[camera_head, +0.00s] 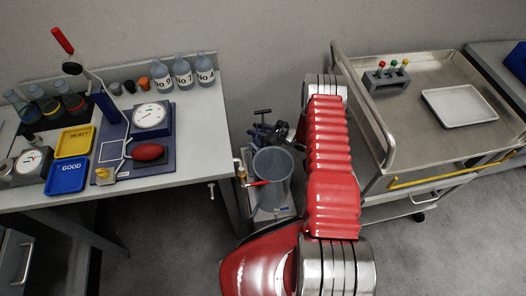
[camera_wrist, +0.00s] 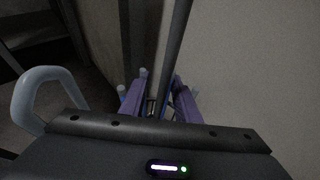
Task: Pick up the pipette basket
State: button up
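A grey, open-topped round container (camera_head: 272,164), which looks like the pipette basket, stands in the gap between the left bench and the steel cart. My gripper (camera_head: 264,130) is just behind its rim in the head view, partly hidden by my arm. In the wrist view, the purple-blue fingers of my gripper (camera_wrist: 161,92) stand apart with a gap between them. A dark rod (camera_wrist: 178,40) runs down across the view in line with this gap. I cannot tell whether it touches a finger. The basket is not clearly recognisable in the wrist view.
The left bench (camera_head: 205,140) holds a blue tray (camera_head: 67,176), a yellow tray (camera_head: 74,142), gauges and several bottles. The steel cart (camera_head: 425,130) at right carries a test-tube rack (camera_head: 386,80) and a white tray (camera_head: 459,106). A red-handled tap (camera_head: 252,184) is beside the basket.

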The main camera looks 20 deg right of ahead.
jog(key=shift+c, duration=0.5)
jog(key=c, duration=0.6)
grip_shut()
